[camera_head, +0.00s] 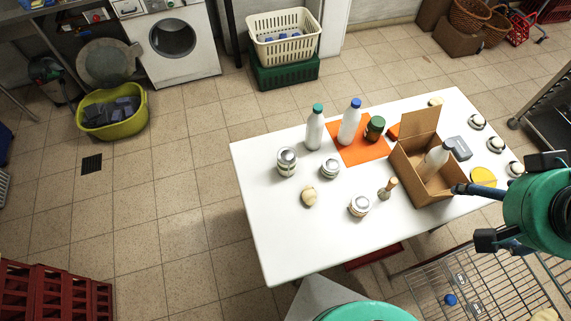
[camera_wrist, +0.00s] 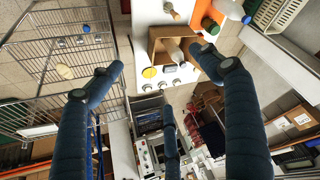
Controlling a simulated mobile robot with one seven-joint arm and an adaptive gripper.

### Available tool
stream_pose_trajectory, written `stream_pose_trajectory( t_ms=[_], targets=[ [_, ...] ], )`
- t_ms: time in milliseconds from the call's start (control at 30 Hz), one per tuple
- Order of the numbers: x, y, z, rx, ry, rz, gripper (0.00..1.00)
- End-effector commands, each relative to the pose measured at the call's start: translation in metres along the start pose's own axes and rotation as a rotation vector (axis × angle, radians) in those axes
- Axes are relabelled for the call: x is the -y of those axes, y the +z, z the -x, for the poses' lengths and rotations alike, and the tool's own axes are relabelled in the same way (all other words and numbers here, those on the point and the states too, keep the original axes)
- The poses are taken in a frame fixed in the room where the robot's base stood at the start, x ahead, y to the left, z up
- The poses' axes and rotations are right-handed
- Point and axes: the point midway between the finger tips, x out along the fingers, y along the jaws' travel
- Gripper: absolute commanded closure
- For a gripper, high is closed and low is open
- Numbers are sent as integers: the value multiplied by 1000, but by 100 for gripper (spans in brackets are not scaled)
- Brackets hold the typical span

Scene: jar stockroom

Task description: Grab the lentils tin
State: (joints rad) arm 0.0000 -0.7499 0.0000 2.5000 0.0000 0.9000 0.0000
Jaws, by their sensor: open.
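Several jars or tins stand on the white table (camera_head: 262,235) in the head view, and their labels are too small to read, so I cannot tell which is the lentils tin. A tall silver-lidded one (camera_head: 287,162) stands at the left, a shorter one (camera_head: 330,168) right of it, and another pale one (camera_head: 359,206) near the front edge. A dark jar with a green lid (camera_head: 375,127) stands on an orange mat (camera_head: 362,150). My gripper (camera_head: 468,214) is open and empty at the table's right side; its spread fingers show in the wrist view (camera_wrist: 158,76), apart from everything.
An open cardboard box (camera_head: 412,187) holding a white bottle stands near my gripper. Two white bottles (camera_head: 315,128) (camera_head: 349,122) stand at the back. A wire cart (camera_head: 440,285) is below right.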

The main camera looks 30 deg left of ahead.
Motion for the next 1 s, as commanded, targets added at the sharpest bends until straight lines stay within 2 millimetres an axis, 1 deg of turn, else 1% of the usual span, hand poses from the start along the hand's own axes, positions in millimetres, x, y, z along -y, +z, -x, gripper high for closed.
stream_pose_trajectory(
  t_ms=[367,567,667,767,967,1000],
  targets=[
    [2,-3,-1,3,-3,-1,21],
    [13,-18,-9,27,-18,-8,21],
    [24,-32,-17,48,-30,-15,21],
    [39,-49,-28,73,-44,-23,21],
    [78,-80,-58,133,-67,-44,21],
    [88,-86,-64,144,-71,-48,21]
  ],
)
